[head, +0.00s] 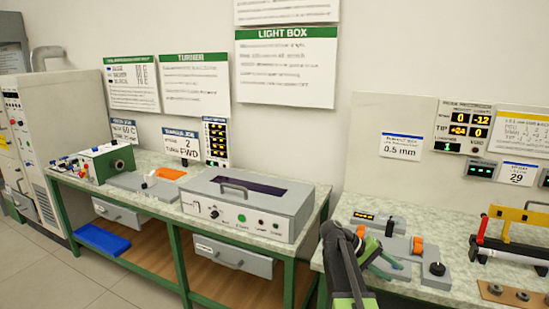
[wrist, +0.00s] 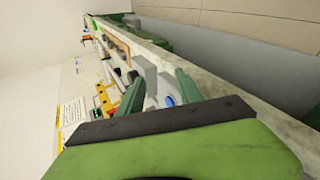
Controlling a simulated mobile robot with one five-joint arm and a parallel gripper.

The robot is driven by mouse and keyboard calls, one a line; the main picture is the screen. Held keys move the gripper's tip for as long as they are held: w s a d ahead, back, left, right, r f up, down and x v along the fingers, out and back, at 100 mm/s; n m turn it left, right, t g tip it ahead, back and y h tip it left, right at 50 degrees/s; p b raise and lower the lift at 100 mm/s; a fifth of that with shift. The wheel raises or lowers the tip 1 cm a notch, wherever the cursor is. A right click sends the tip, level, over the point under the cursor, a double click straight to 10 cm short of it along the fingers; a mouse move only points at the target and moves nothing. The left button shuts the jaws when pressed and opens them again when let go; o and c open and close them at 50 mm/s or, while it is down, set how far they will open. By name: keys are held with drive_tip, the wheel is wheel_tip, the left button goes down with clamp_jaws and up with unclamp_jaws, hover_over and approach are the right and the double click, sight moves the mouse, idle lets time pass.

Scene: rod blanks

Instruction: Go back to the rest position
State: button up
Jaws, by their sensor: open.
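My gripper (head: 386,258) shows low in the head view, right of centre, at the end of my dark and green arm. It is in front of the right workbench (head: 350,207). In the wrist view, the two green fingers of my gripper (wrist: 158,88) stand apart with nothing held between them. A grey device and a blue button show beyond the fingers there. I cannot tell the exact height of the fingers above the bench.
A grey light box (head: 247,207) stands on the left bench, with a green machine (head: 108,163) farther left. Grey fixtures (head: 435,274) with orange parts lie near my gripper. A gap separates the benches.

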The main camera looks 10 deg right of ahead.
drive_tip(key=s+a+f+n+t+y+b, duration=0.1)
drive_tip(key=s+a+f+y, duration=0.25)
drive_tip(key=a+f, duration=0.45)
drive_tip(key=s+a+f+n+t+y+b, duration=0.1)
drive_tip(key=s+a+f+t+y+b, duration=0.2)
drive_tip(key=a, duration=1)
drive_tip(key=s+a+f+n+y, duration=0.15)
drive_tip(key=a+f+y, duration=0.35)
drive_tip(key=a, duration=0.5)
wheel_tip(320, 180, up, 16)
drive_tip(key=p, duration=1.6)
drive_tip(key=shift+a+h+p, duration=0.25)
drive_tip(key=shift+h+p, duration=0.1)
drive_tip(key=shift+p, duration=0.05)
drive_tip(key=shift+w+m, duration=0.1)
drive_tip(key=shift+m, duration=0.15)
